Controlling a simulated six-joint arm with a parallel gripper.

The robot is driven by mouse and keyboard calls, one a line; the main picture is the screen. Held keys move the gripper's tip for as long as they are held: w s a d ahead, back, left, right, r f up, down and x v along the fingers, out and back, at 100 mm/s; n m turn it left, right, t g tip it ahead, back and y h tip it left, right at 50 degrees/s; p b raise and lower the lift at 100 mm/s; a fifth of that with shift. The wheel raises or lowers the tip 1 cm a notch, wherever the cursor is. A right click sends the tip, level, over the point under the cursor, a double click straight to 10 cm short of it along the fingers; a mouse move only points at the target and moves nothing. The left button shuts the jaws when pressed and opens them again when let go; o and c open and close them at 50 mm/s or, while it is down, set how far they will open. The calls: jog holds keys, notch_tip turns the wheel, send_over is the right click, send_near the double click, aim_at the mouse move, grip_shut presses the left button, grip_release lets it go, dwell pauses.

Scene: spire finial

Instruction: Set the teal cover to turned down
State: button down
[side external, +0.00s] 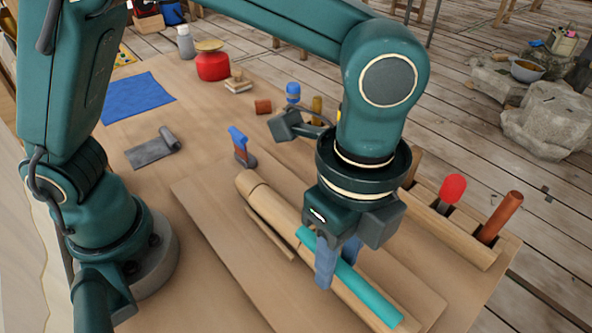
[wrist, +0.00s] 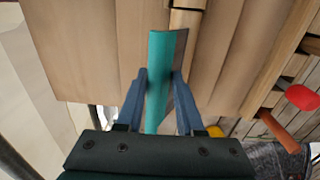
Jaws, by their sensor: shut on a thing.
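The teal cover (side external: 367,293) is a long narrow strip at the front of the bench in the side view, along the round wooden pole (side external: 285,220). Whether it touches the pole is unclear. My gripper (side external: 338,265) points down over it, with one blue finger on each side. In the wrist view the teal cover (wrist: 159,50) runs between the blue fingers of my gripper (wrist: 160,75), which are shut on it. Its left face shows teal and its right face dark grey. My gripper and arm hide part of the pole in the side view.
A rack at the right edge holds a red-headed tool (side external: 452,188) and a brown-handled one (side external: 502,215). A grey roll (side external: 155,148), blue mat (side external: 138,97) and red pot (side external: 212,65) lie farther back.

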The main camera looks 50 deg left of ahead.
jog(key=shift+s+f, duration=0.2)
jog(key=shift+s, duration=0.05)
dwell(0.6)
jog(key=shift+s+f+t, duration=0.3)
jog(key=shift+s+t, duration=0.25)
jog(key=shift+t, duration=0.35)
jog(key=shift+s+f+t, duration=0.25)
jog(key=shift+f+t, duration=0.05)
jog(key=shift+t, duration=0.4)
jog(key=shift+s+f+t, duration=0.25)
jog(key=shift+f+t, duration=0.05)
jog(key=shift+t, duration=0.4)
jog(key=c, duration=0.5)
grip_release()
jog(key=shift+w+r, duration=0.1)
